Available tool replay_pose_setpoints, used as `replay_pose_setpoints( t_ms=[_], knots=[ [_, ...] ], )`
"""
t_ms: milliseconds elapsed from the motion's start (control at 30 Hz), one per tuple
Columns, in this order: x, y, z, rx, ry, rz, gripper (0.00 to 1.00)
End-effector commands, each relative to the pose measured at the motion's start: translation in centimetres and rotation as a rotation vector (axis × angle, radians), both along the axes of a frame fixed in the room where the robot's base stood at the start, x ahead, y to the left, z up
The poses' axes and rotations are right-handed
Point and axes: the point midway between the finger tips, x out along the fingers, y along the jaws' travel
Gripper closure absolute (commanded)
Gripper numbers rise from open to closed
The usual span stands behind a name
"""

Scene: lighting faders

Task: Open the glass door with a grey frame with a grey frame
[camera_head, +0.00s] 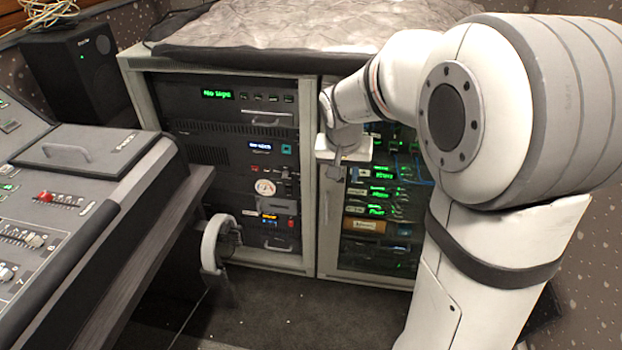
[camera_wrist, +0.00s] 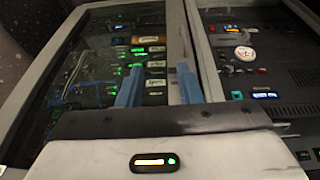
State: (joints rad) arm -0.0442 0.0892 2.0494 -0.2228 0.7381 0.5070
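The glass door with a grey frame (camera_head: 325,235) covers the right-hand equipment rack in the head view and appears shut. Lit green displays show through its dark glass. In the wrist view its glass (camera_wrist: 80,75) fills the left side, and its grey frame edge (camera_wrist: 173,45) runs up the middle. My gripper (camera_head: 335,175) is at the upper left part of this door. In the wrist view my gripper (camera_wrist: 159,85) has its two blue fingers apart, with the frame edge showing between them. I cannot tell whether the fingers touch the door. My arm hides the door's upper right.
A second rack (camera_head: 230,150) with lit devices stands left of the door. A mixing desk (camera_head: 70,200) and a black speaker (camera_head: 90,75) are at the left. A white curved chair part (camera_head: 212,243) stands before the left rack. Carpet floor (camera_head: 300,315) ahead of the racks is clear.

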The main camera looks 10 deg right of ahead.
Motion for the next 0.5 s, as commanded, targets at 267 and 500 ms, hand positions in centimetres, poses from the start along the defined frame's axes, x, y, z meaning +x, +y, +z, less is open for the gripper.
replay_pose_setpoints(
  t_ms=[267, 500],
  knots=[
    [10.2, 1.1, -15.4, -0.002, -0.056, -0.127, 0.68],
    [14.1, 1.7, -20.7, 0.003, -0.088, -0.181, 0.68]
  ],
)
